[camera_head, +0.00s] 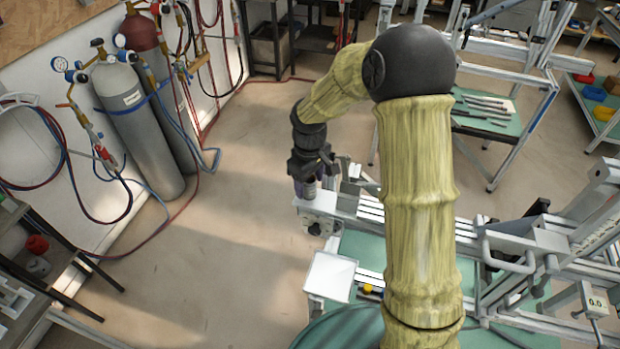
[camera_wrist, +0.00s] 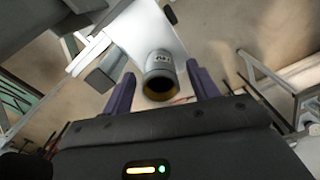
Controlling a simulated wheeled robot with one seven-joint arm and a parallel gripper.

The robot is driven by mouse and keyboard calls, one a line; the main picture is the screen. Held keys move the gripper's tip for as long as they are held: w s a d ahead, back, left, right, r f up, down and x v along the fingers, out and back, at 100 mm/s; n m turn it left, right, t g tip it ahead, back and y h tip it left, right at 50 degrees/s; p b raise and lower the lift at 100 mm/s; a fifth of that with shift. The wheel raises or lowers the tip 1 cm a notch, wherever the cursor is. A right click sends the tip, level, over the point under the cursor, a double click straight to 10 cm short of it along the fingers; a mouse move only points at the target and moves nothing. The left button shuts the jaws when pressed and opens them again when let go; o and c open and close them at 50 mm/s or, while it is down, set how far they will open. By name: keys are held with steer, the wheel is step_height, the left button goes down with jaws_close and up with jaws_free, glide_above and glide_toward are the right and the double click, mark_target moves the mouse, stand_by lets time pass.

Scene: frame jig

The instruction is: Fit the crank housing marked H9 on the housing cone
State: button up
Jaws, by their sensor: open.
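A short grey cylinder (camera_wrist: 159,64), apparently the crank housing, shows in the wrist view with a dark round opening and a brass-coloured inner rim facing the camera. Its small label is too blurred to read surely. It appears to stand on a white plate (camera_wrist: 126,38) at the end of the frame jig. My gripper (camera_wrist: 161,70) is open, with one purple finger on each side of the cylinder and gaps visible. In the head view my gripper (camera_head: 306,184) is over the plate's left end, around the cylinder (camera_head: 309,190). The housing cone is not visible; it may be hidden.
The jig's rails (camera_head: 455,235) run right from the plate. A white square panel (camera_head: 330,277) stands in front. Gas cylinders (camera_head: 140,125) with hoses stand by the left wall. A green-topped table (camera_head: 490,115) stands at the back right. The floor left of the jig is clear.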

step_height(320, 180, up, 17)
steer(key=b, duration=0.3)
steer(key=shift+r, duration=0.2)
stand_by(0.8)
